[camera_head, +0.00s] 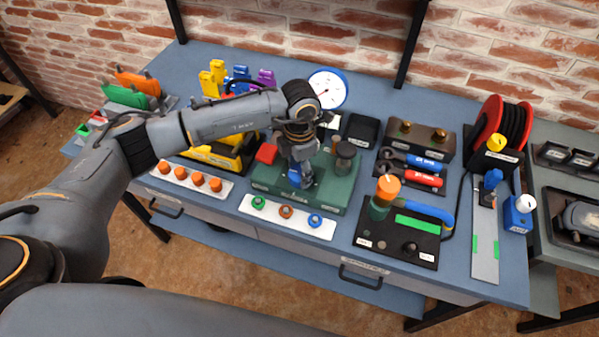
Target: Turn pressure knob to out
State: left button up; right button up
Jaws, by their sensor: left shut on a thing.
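My left gripper (301,183) points down over the green pressure unit (334,192) in the middle of the bench. It is shut on a small blue knob (294,176) on top of that unit, and the fingers and wrist hide much of it. A round white gauge with a blue rim (328,88) stands behind the unit. A dark cylindrical knob (345,153) sits on the unit's right part, and a red block (267,153) is at its back left. The knob's label is too small to read. My right gripper is not in view.
A white strip with several coloured fittings (270,213) lies in front of the unit. A black board with an orange-topped part (388,186) is to the right. A yellow case (215,153) and orange knobs (197,179) are left. A brick wall rises behind.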

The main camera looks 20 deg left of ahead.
pick_arm(q)
jog(key=n+b, duration=0.2)
jog(key=n, duration=0.2)
jog(key=shift+f+n, duration=0.1)
jog(key=shift+n, duration=0.3)
jog(key=n+b, duration=0.1)
jog(key=n, duration=0.3)
jog(key=n+b, duration=0.1)
jog(key=n, duration=0.4)
jog(key=shift+n+b, duration=0.35)
jog(key=shift+n, duration=1.75)
jog(key=o, duration=1.2)
jog(key=shift+r, duration=0.2)
